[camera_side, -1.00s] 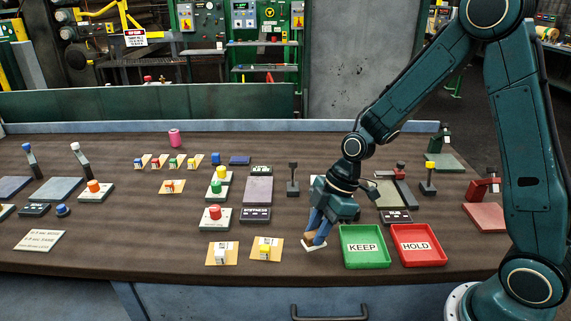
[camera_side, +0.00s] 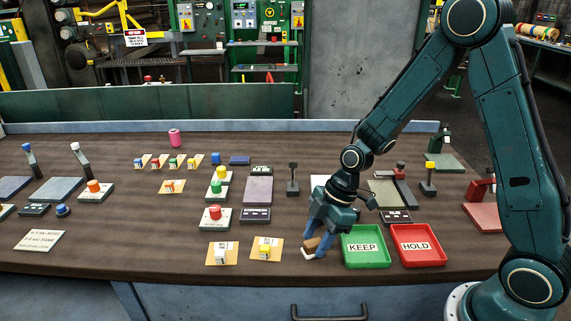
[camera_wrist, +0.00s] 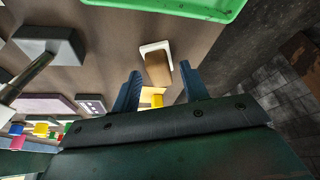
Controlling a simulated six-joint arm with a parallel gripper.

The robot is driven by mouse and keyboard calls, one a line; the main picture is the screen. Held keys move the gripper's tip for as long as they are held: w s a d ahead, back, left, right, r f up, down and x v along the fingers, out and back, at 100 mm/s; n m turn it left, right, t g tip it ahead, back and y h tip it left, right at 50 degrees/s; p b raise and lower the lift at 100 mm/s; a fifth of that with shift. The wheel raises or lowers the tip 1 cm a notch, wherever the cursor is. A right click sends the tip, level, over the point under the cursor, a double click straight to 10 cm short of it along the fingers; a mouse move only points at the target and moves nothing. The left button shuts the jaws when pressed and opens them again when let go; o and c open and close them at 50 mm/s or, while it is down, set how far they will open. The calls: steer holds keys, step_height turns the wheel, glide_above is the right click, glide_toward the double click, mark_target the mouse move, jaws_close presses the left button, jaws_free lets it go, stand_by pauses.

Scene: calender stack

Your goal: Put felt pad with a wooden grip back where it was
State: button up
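The felt pad with a wooden grip has a white pad (camera_side: 308,254) and a brown grip (camera_side: 312,243). It is low at the table's front, left of the green KEEP tray (camera_side: 366,264). My gripper (camera_side: 315,247) is open around and above it, pointing down. In the wrist view the brown grip (camera_wrist: 158,69) and white pad (camera_wrist: 155,46) show ahead of and between the spread blue fingertips (camera_wrist: 160,75), with gaps on both sides. I cannot tell whether the pad lies quite flat.
The red HOLD tray (camera_side: 418,262) is right of the green tray. A yellow-topped block on an orange card (camera_side: 279,254) is close on the left. A dark upright lever (camera_side: 292,180) stands behind. Bare table (camera_side: 285,222) lies between them.

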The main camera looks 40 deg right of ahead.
steer(key=shift+r, duration=0.15)
steer(key=v, duration=1.2)
stand_by(0.7)
steer(key=s+r+m+t+h, duration=0.2)
steer(key=s+r+m, duration=0.3)
steer(key=s, duration=0.3)
steer(key=s+d+r+m+t+h, duration=0.1)
steer(key=s+r+m+h, duration=0.1)
steer(key=s+r+m, duration=0.4)
steer(key=s+m, duration=0.2)
steer(key=s, duration=0.1)
steer(key=shift+d+r+t, duration=0.2)
steer(key=shift+t, duration=0.2)
